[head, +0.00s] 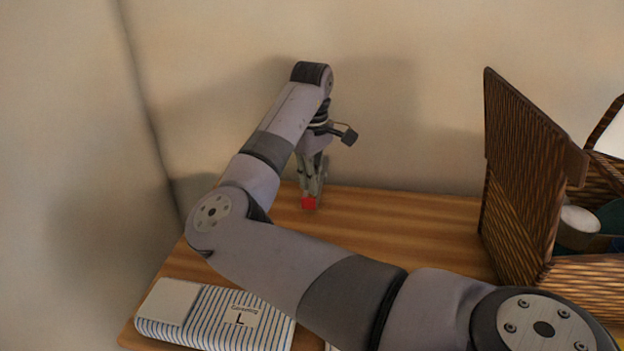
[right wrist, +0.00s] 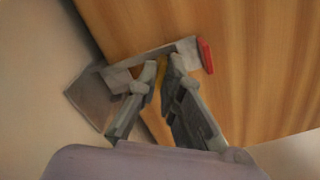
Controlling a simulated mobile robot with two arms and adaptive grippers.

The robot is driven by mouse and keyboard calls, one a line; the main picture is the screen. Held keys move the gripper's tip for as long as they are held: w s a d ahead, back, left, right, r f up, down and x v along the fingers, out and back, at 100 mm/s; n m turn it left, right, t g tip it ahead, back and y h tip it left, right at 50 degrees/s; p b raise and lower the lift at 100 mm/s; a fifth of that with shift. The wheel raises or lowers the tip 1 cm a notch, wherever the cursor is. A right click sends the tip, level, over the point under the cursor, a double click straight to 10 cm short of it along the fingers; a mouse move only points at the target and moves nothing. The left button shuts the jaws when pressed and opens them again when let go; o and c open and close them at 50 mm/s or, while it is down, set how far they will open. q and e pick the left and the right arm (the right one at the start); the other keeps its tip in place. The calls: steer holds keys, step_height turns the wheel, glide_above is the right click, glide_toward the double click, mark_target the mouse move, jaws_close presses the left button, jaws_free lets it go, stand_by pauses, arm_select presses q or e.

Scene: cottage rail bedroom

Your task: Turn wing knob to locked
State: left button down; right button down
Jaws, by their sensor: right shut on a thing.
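The wing knob's grey body (right wrist: 183,50) shows in the right wrist view, with a red end (right wrist: 206,56) at its right. The red end also shows in the head view (head: 309,203), low at the back of the wooden top. My right gripper (head: 311,178) reaches down over it from above. In the right wrist view its fingers (right wrist: 160,75) are closed in on the grey part, and a small yellow bit shows between them. The fingers hide part of the knob, and I cannot read its locked mark. My left gripper is not in view.
The knob stands on a wooden top (head: 400,215) near the wall. A wicker basket (head: 520,180) with its lid raised stands at the right. A striped cloth item (head: 222,315) with a label lies at the front left. The wood between knob and basket is clear.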

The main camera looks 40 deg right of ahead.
steer(key=n, duration=0.6)
steer(key=shift+r+n, duration=0.1)
steer(key=shift+n, duration=0.2)
stand_by(0.5)
steer(key=c, duration=1.7)
jaws_free()
step_height(320, 180, up, 12)
steer(key=shift+f, duration=0.1)
